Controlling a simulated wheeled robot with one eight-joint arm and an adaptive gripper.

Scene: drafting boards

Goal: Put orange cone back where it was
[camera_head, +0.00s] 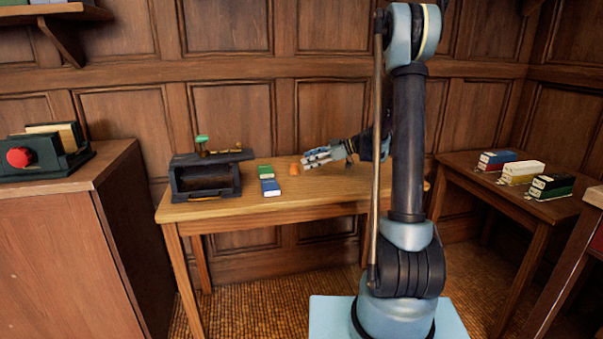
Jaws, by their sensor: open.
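The small orange cone (294,169) stands on the wooden table (240,207) against the back wall, right of the green and blue blocks. My gripper (308,158) reaches in from the right, low over the same table. Its fingers point left and are open, with the fingertips close to the cone's right side. I cannot tell whether they touch it. Nothing shows held in the fingers.
A dark open-fronted box (205,176) stands at the table's left end. A green block (265,171) and a blue block (270,187) lie beside it. A right table (500,188) holds several books. A left cabinet (60,190) bears a dark holder with a red ball (19,158).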

